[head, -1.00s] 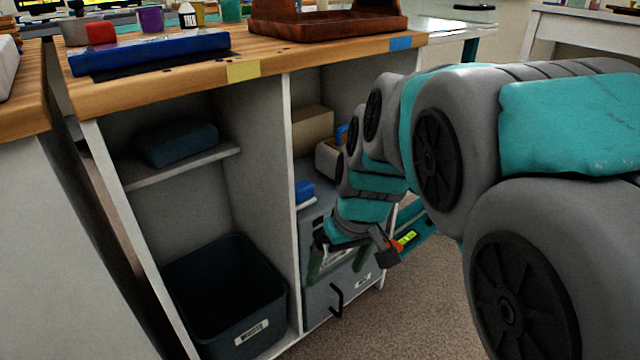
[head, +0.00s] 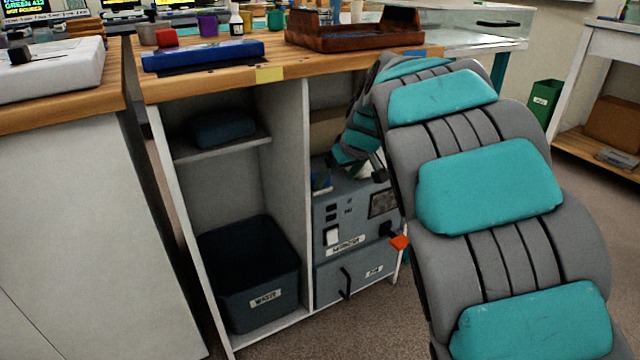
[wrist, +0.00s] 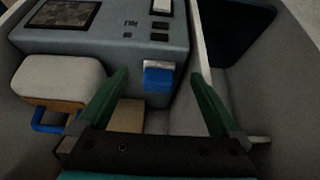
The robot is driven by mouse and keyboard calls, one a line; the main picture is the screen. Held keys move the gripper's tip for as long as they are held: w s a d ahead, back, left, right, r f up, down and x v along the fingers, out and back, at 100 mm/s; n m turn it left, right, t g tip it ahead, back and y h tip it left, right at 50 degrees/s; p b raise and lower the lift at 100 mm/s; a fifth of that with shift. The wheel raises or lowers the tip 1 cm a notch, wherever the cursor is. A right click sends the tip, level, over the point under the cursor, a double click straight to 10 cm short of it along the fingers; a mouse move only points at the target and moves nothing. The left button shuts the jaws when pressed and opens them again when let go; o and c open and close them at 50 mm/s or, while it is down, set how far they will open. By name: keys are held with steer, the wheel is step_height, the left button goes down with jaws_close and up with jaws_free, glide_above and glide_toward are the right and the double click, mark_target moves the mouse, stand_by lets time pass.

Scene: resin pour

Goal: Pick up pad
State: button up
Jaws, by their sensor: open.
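A small blue block with a pale strip along one edge, likely the pad (wrist: 158,78), sits at the edge of the grey machine's top in the wrist view. My gripper (wrist: 160,74) is open, its two green fingers apart with the block between them in the picture. Whether the fingers touch it I cannot tell. In the head view my arm reaches into the right bay of the bench, and a bit of the blue block (head: 320,182) shows beside the gripper, which is mostly hidden by the arm.
A white block with a blue handle (wrist: 62,78) and a cardboard box (wrist: 126,116) lie close by. The centre divider (head: 307,200) stands left of the gripper. A waste bin (head: 250,270) is in the left bay.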

steer(key=shift+w+a, duration=0.55)
steer(key=shift+w, duration=0.25)
steer(key=shift+w+a, duration=0.5)
steer(key=shift+w, duration=0.25)
steer(key=shift+w+a, duration=0.55)
steer(key=shift+w, duration=0.25)
steer(key=x, duration=0.5)
steer(key=c, duration=1.4)
steer(key=shift+o, duration=0.2)
steer(key=shift+r, duration=1.7)
steer(key=shift+s, duration=0.15)
steer(key=s+d, duration=1)
steer(key=s, duration=0.4)
steer(key=shift+s, duration=0.35)
